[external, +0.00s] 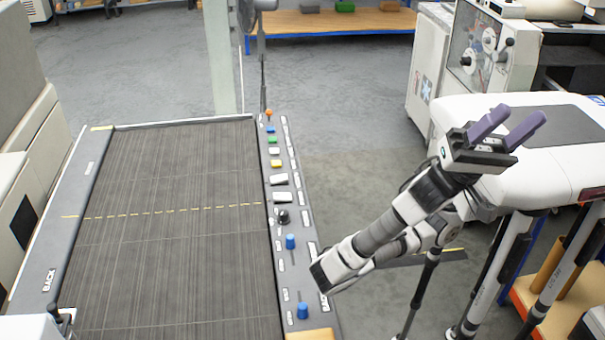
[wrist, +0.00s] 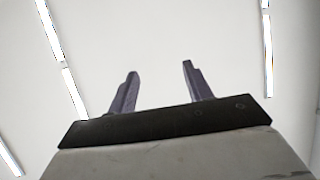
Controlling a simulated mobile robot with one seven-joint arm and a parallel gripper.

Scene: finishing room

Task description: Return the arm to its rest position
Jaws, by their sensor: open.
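My gripper (external: 508,122) is in the right part of the external view, raised above the floor and pointing up and to the right. Its two purple fingers stand apart with nothing between them. The arm is folded, with its elbow low beside the panel of the dark feed table. In the wrist view the gripper (wrist: 158,82) shows both fingers spread and empty against a white ceiling.
A dark-topped feed table (external: 180,260) fills the left. Its control panel (external: 290,215) has coloured buttons and blue knobs close to my elbow. A white machine (external: 480,60) stands behind at right. Grey floor (external: 340,100) is open at the centre back.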

